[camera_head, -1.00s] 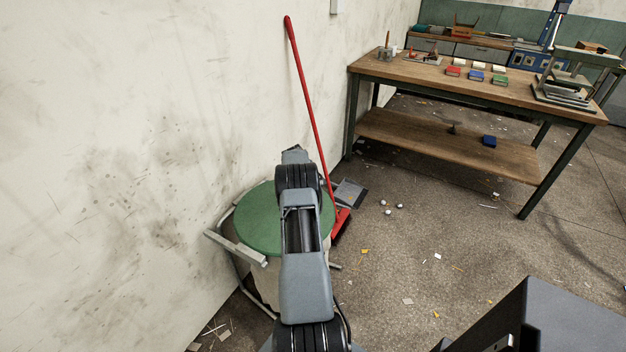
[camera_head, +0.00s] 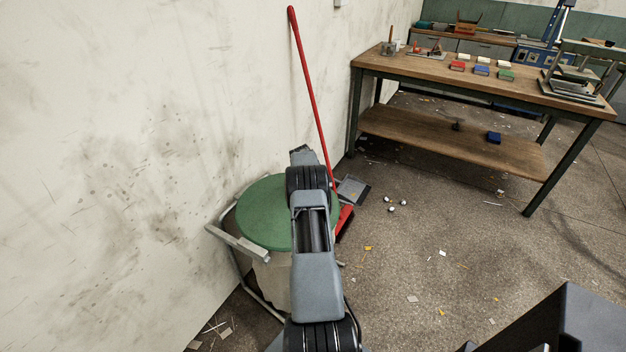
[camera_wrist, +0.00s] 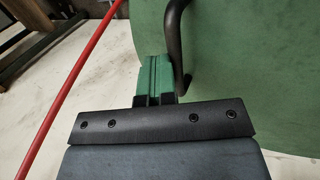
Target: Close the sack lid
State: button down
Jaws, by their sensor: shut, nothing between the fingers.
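The round green lid (camera_head: 262,212) lies about flat over the top of the sack stand, against the wall. The pale sack (camera_head: 272,280) shows below it, partly hidden by my arm. In the wrist view the lid (camera_wrist: 250,75) fills the right side, with a dark curved handle (camera_wrist: 178,45) at its left edge. My gripper (camera_wrist: 154,62) is shut and empty, its green fingers just left of the handle; I cannot tell if they touch it. My arm hides the gripper and the lid's right edge in the head view.
A metal stand frame (camera_head: 237,243) surrounds the sack. A red-handled broom (camera_head: 312,95) leans on the wall behind, near a grey dustpan (camera_head: 353,190). A wooden workbench (camera_head: 440,70) stands at the back right. The floor between is mostly open, with scattered scraps.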

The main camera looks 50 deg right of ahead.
notch_tip(320, 180, up, 14)
jog(key=d+p, duration=0.1)
jog(key=d, duration=0.1)
jog(key=shift+w+d+f, duration=0.15)
jog(key=shift+w+d, duration=0.05)
jog(key=shift+d, duration=0.15)
jog(key=s+a+f+m+y, duration=0.2)
jog(key=a+f+m, duration=0.1)
jog(key=a+f, duration=0.15)
jog(key=a+r+m+y+p, duration=0.1)
jog(key=a+r, duration=0.2)
jog(key=a, duration=0.5)
jog(key=a+r+m+y+p, duration=0.1)
jog(key=a+r, duration=0.3)
jog(key=a, duration=0.5)
jog(key=s+a+r+n+t+p, duration=0.1)
jog(key=s+a+r, duration=0.4)
jog(key=a, duration=0.6)
jog(key=s+a+r+n+t+p, duration=0.1)
jog(key=s+a+r+p, duration=0.1)
jog(key=s+a+r, duration=0.4)
jog(key=s+a+r+n+y+p, duration=0.1)
jog(key=s+a+r, duration=0.4)
jog(key=a, duration=1)
jog(key=shift+s+a+r+t+p, duration=0.25)
jog(key=shift+s+a+t+p, duration=0.15)
jog(key=shift+s, duration=0.55)
